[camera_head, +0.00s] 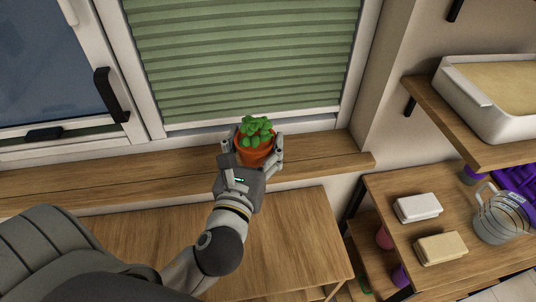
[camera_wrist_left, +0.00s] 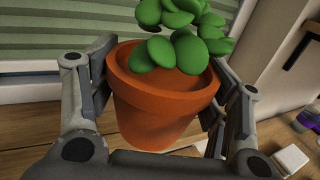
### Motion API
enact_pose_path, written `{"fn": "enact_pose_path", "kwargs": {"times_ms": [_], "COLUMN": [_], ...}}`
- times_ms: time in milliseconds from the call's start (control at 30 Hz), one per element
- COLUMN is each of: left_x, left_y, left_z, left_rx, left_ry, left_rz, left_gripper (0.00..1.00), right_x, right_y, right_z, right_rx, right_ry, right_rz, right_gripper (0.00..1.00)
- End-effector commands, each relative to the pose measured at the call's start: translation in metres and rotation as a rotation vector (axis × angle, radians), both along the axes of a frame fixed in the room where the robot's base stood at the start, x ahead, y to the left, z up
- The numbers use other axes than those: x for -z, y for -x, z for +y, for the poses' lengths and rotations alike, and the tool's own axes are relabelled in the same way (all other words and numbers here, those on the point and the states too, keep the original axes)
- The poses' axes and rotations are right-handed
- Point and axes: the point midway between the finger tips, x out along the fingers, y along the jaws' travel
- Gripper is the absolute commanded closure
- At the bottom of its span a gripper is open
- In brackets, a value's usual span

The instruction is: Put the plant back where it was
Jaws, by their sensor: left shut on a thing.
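The plant (camera_head: 257,131) has round green leaves and stands in an orange-brown terracotta pot (camera_head: 254,154). In the head view it is at the wooden window sill (camera_head: 323,148), in front of the green blind. My left gripper (camera_head: 257,150) is shut on the pot, one finger on each side. In the left wrist view the pot (camera_wrist_left: 158,110) is upright between the fingers, with leaves (camera_wrist_left: 182,38) above the rim. I cannot tell whether the pot's base touches the sill, as the gripper hides it. My right gripper is not in view.
A wooden table (camera_head: 285,245) lies below the sill. At the right, a shelf (camera_head: 440,120) bears a white tray (camera_head: 487,112). Below it, another table holds two small boxes (camera_head: 418,208) and a wire-patterned jug (camera_head: 502,217). The sill is clear on both sides of the pot.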

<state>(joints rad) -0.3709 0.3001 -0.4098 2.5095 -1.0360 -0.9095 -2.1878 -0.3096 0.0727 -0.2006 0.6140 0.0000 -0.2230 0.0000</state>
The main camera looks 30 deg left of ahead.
Motion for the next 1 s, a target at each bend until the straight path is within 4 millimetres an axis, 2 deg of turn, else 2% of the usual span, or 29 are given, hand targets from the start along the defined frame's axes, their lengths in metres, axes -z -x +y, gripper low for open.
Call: {"fn": "enact_pose_path", "kwargs": {"times_ms": [33, 200, 300, 400, 600, 767, 900, 1000], "left_x": [0.008, 0.017, 0.027, 0.046, 0.066, 0.076, 0.100, 0.108], "left_y": [-0.007, -0.027, -0.050, -0.063, -0.082, -0.090, -0.092, -0.092], "left_z": [0.002, 0.008, 0.015, 0.019, 0.024, 0.026, 0.027, 0.027], "left_rx": [-0.001, 0.000, -0.002, -0.002, 0.000, 0.000, 0.000, 0.001], "left_ry": [0.000, -0.001, -0.003, -0.002, -0.001, -0.001, 0.000, 0.001], "left_rz": [-0.009, -0.009, -0.007, 0.003, -0.002, -0.002, 0.004, 0.000], "left_gripper": [0.63, 0.63, 0.63, 0.63, 0.63, 0.63, 0.63, 0.63], "right_x": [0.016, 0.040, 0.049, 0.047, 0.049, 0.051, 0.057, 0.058], "right_y": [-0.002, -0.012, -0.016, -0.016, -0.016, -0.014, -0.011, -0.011], "right_z": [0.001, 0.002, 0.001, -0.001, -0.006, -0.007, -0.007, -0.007], "right_rx": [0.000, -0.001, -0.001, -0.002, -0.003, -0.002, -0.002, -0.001], "right_ry": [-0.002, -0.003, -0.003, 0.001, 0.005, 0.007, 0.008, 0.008], "right_rz": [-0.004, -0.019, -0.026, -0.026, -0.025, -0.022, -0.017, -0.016], "right_gripper": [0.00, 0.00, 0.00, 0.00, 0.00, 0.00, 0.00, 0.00]}}
